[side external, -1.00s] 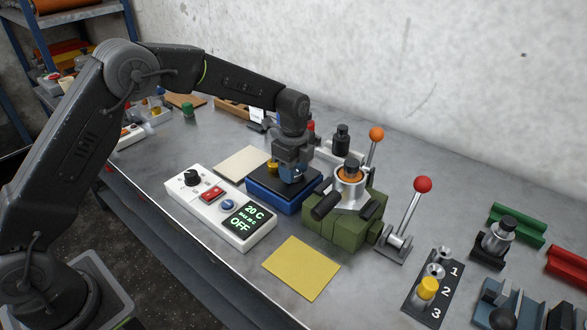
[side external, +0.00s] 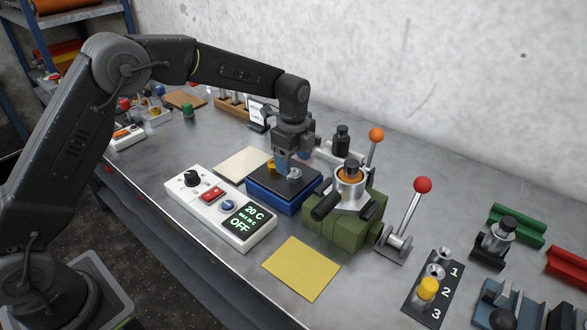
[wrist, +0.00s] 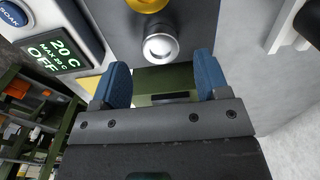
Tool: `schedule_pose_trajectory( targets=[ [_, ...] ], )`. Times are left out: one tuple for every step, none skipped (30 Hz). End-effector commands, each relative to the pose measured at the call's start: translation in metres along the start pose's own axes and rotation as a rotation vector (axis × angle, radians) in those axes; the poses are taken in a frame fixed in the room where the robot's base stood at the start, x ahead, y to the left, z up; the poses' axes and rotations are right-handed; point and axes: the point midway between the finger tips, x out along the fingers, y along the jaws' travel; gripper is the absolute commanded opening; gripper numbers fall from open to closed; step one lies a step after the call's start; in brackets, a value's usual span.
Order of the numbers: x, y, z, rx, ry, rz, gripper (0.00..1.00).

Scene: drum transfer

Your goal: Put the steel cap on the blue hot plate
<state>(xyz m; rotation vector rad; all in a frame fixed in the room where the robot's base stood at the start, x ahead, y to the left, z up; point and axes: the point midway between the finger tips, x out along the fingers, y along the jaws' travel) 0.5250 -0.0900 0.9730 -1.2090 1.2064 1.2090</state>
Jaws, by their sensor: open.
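The steel cap (side external: 294,173) stands on the dark top of the blue hot plate (side external: 278,199), right of a small brass-coloured piece (side external: 272,168) on the same plate. In the wrist view the steel cap (wrist: 160,46) shows as a round silvery piece just beyond the fingertips, with the brass-coloured piece (wrist: 147,4) at the top edge. My gripper (side external: 284,165) is over the plate, close to the cap. In the wrist view its blue fingers (wrist: 162,72) are spread apart with nothing between them, and the cap is clear of both.
A white control box (side external: 220,208) reading 20 C and OFF stands in front of the plate. A green fixture (side external: 340,222) with levers stands close on the right. A yellow mat (side external: 301,268) lies in front, and a cream mat (side external: 243,163) behind left. The wall bounds the back.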

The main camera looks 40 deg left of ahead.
Motion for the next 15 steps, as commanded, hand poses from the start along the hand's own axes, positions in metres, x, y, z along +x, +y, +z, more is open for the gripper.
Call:
schedule_pose_trajectory(
  targets=[
    [-0.013, -0.001, 0.0, 0.0, 0.001, -0.006, 0.69],
    [-0.02, -0.001, 0.0, 0.0, 0.0, -0.005, 0.69],
    [-0.029, -0.001, 0.0, 0.0, 0.0, -0.006, 0.69],
    [-0.035, -0.001, 0.0, 0.0, 0.0, -0.006, 0.69],
    [-0.041, -0.001, 0.0, 0.0, 0.0, -0.005, 0.69],
    [-0.049, -0.001, 0.0, 0.0, 0.0, -0.005, 0.69],
    [-0.055, -0.001, 0.0, 0.0, 0.0, -0.005, 0.69],
    [-0.06, -0.001, 0.0, 0.0, 0.0, -0.005, 0.69],
    [-0.065, -0.001, 0.0, 0.0, 0.0, -0.003, 0.69],
    [-0.07, -0.001, 0.0, 0.0, 0.0, -0.003, 0.69],
    [-0.073, -0.001, 0.0, 0.0, 0.0, -0.004, 0.69],
    [-0.077, -0.001, 0.0, 0.0, 0.0, -0.002, 0.69],
    [-0.08, -0.001, 0.0, 0.0, 0.0, -0.002, 0.69],
    [-0.082, -0.001, 0.0, 0.0, 0.0, -0.002, 0.69],
    [-0.084, 0.0, 0.0, 0.0, 0.0, -0.002, 0.69]
  ],
)
